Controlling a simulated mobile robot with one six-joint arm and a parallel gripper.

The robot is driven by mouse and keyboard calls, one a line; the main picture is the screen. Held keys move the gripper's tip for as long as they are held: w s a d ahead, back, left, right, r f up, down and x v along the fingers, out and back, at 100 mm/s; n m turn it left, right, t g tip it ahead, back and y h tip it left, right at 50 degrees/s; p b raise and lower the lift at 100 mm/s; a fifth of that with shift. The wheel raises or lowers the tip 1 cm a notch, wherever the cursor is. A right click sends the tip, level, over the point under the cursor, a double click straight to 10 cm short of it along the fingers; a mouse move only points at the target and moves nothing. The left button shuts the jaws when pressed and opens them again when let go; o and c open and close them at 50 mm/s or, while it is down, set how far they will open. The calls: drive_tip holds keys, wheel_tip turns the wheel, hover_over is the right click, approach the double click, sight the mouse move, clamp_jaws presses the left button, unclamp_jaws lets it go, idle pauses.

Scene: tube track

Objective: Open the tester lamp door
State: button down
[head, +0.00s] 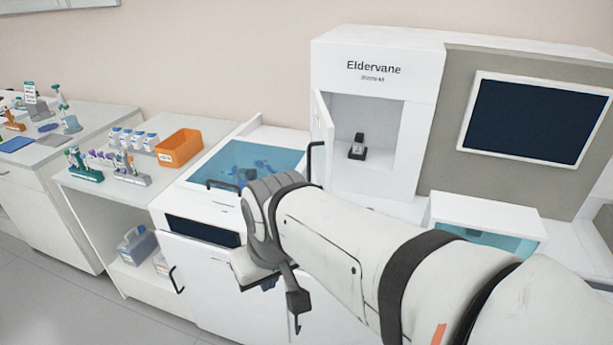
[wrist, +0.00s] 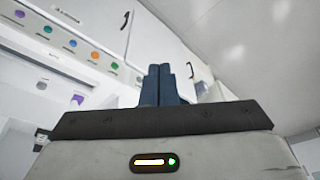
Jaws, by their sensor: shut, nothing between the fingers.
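The tester is a white cabinet marked Eldervane (head: 374,68). Its narrow white door (head: 322,125) stands swung outward at the left of the compartment, with a black handle (head: 310,160) on it. A small dark device (head: 357,147) sits inside the open compartment. I cannot tell from the pictures whether this is the lamp door. My gripper's dark blue fingers (wrist: 160,86) are together and empty in the wrist view. In the head view my wrist is left of and below the door, apart from it in the picture, and the fingers cannot be made out.
A white-framed dark screen (head: 535,118) is right of the compartment. A blue-topped unit (head: 235,160) stands left of the tester. An orange bin (head: 179,148) and racks of small tubes are on the bench further left. The wrist view shows coloured round parts (wrist: 70,43) and black handles.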

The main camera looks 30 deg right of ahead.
drive_tip(key=w+d+f+m+t+y+b, duration=0.25)
drive_tip(key=w+d+f+m+y, duration=0.25)
drive_tip(key=w+d+m+y, duration=0.35)
drive_tip(key=w+d+f+m+t+h+b, duration=0.1)
drive_tip(key=d+m+t, duration=0.35)
drive_tip(key=d, duration=0.85)
drive_tip(key=w+d+m+t+h+b, duration=0.1)
drive_tip(key=d+t+h+b, duration=0.1)
drive_tip(key=d+t, duration=0.75)
drive_tip(key=w+g+p, duration=0.2)
drive_tip(key=w+p, duration=0.1)
drive_tip(key=w, duration=0.5)
drive_tip(key=shift+w+a+g, duration=0.35)
drive_tip(key=shift+f+y, duration=0.1)
drive_tip(key=shift+y, duration=0.15)
